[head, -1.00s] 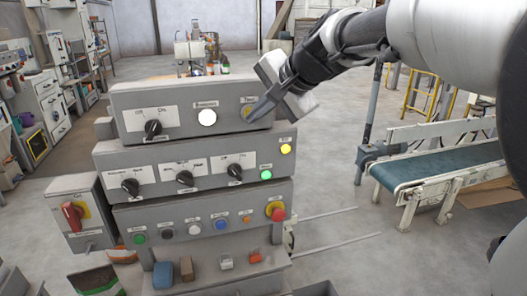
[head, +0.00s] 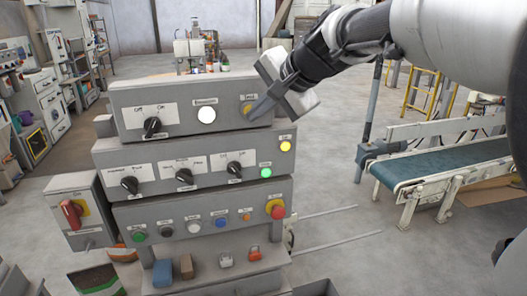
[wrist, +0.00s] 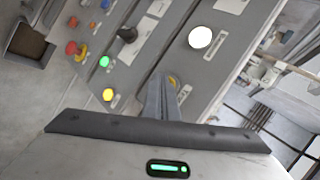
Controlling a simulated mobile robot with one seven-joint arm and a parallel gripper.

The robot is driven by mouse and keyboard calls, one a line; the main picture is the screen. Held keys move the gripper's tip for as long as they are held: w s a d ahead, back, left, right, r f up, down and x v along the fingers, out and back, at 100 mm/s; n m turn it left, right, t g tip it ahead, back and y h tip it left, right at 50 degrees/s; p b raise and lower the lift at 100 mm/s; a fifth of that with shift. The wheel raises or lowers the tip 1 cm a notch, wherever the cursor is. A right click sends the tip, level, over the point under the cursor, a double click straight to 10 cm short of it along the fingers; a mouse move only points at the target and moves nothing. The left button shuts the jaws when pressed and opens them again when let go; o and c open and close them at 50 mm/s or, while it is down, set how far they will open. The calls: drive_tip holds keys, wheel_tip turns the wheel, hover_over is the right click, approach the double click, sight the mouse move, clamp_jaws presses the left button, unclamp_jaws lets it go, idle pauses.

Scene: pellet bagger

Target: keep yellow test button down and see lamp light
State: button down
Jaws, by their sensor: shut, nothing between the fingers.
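The yellow test button (head: 247,107) is at the right end of the top grey panel (head: 180,125). My gripper (head: 254,115) is shut and empty, its fingertips at the button and covering part of it. In the wrist view the fingers (wrist: 162,98) point at the panel, with a sliver of the yellow button (wrist: 174,81) showing beside the tips. I cannot tell how far the button is pressed in. The round lamp (head: 206,115) left of the button glows bright white; it also glows in the wrist view (wrist: 200,37).
A black rotary switch (head: 152,126) is left of the lamp. Lower panels carry more switches, a lit green lamp (head: 266,172), a lit yellow lamp (head: 285,146) and a red emergency button (head: 277,211). A conveyor (head: 440,165) stands to the right, with open floor between.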

drive_tip(key=shift+s+d, duration=0.2)
drive_tip(key=shift+s, duration=0.45)
drive_tip(key=shift+s+b, duration=0.1)
drive_tip(key=shift+b, duration=0.2)
drive_tip(key=s+b, duration=0.1)
drive_tip(key=s, duration=0.1)
drive_tip(key=s+d, duration=0.1)
drive_tip(key=s, duration=0.1)
drive_tip(key=shift+s+d+b, duration=0.2)
drive_tip(key=shift+s+b, duration=0.1)
drive_tip(key=shift+b, duration=0.1)
drive_tip(key=s+d+f+n+h+p, duration=0.2)
drive_tip(key=s+d+p, duration=0.1)
drive_tip(key=s, duration=0.4)
drive_tip(key=s+d+f+n+g+h+p, duration=0.1)
drive_tip(key=s+d+f+n+h+p, duration=0.1)
drive_tip(key=s+d, duration=0.3)
drive_tip(key=s+d+f+n+g+h+p, duration=0.1)
drive_tip(key=s+d+f+n+h+p, duration=0.1)
drive_tip(key=s, duration=0.7)
drive_tip(key=d+n+p, duration=0.1)
drive_tip(key=d+p, duration=0.1)
drive_tip(key=d, duration=0.1)
drive_tip(key=shift+f+n+p, duration=0.35)
drive_tip(key=shift+f+n, duration=0.05)
